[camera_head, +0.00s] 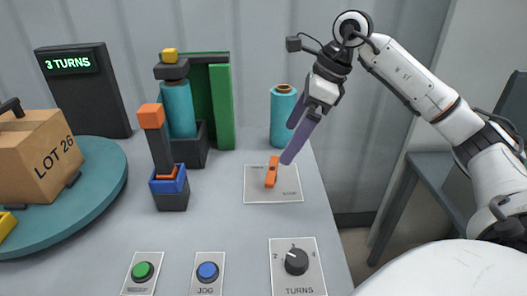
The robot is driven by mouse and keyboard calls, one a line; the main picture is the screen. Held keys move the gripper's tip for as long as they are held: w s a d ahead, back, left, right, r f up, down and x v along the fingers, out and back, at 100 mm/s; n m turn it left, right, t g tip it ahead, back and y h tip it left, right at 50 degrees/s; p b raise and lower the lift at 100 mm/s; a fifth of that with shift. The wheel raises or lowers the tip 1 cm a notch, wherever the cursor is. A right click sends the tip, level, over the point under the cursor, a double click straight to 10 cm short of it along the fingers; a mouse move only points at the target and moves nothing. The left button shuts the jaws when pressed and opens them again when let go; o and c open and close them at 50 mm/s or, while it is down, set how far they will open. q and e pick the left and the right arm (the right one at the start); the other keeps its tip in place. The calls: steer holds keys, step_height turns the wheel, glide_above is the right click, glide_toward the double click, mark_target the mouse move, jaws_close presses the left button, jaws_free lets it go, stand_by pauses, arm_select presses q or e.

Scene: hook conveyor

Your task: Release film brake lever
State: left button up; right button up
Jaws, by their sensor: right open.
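An upright black lever with an orange head (151,116) stands in a blue and black base (170,195), in front of a teal film roll (177,108). A small orange lever (271,172) sits on a pale labelled plate (285,197) to the right; its lettering is too small to read. I cannot tell which of the two is the film brake lever. My right gripper (291,142), with purple fingers, is open and empty. It hangs just above and to the right of the small orange lever, apparently apart from it. My left gripper is out of view.
A second teal roll (283,116) stands behind my right gripper. At the left, a box marked LOT 26 (35,155) sits on a round turntable (110,185), before a "3 TURNS" display (83,90). A green button, blue JOG button and TURNS knob (296,261) line the front.

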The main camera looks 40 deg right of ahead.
mark_target(273, 168)
steer(key=x, duration=0.9)
steer(key=shift+s, duration=0.15)
steer(key=c, duration=0.9)
steer(key=shift+n+g+y+p, duration=0.3)
steer(key=shift+n+y, duration=0.1)
steer(key=shift+n, duration=0.8)
steer(key=o, duration=0.9)
steer(key=shift+d+r, duration=0.1)
steer(key=v, duration=1)
steer(key=shift+r, duration=0.15)
